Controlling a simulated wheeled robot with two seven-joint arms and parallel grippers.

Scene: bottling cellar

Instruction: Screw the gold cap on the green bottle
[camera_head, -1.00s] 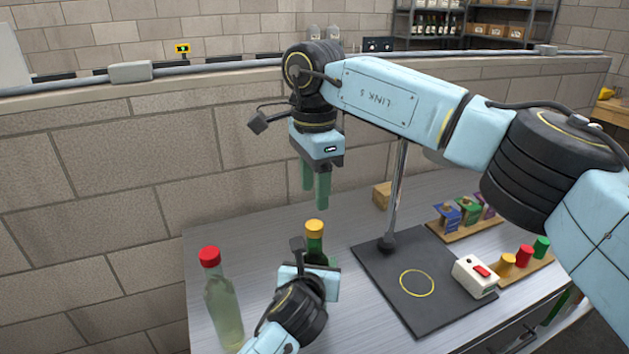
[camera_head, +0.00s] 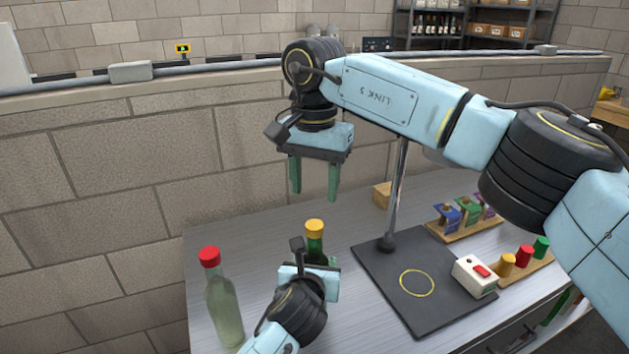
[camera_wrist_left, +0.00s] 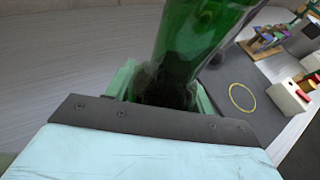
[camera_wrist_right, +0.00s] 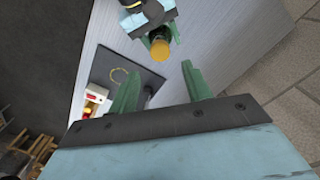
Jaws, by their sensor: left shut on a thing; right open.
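The green bottle (camera_head: 316,248) stands upright on the bench, its lower part hidden by my left gripper. The gold cap (camera_head: 315,226) sits on top of its neck; how tightly cannot be told. My left gripper (camera_head: 312,275) is shut on the bottle, whose green glass shows between the fingers in the left wrist view (camera_wrist_left: 185,60). My right gripper (camera_head: 315,196) is open and empty, pointing down above the cap and apart from it. In the right wrist view the cap (camera_wrist_right: 160,49) shows beyond the spread fingertips.
A clear bottle with a red cap (camera_head: 223,305) stands at the left. A dark mat (camera_head: 385,275) with a yellow ring and a post lies right of the green bottle. A white box with a red button (camera_head: 474,277) and a rack of coloured caps (camera_head: 523,268) are further right.

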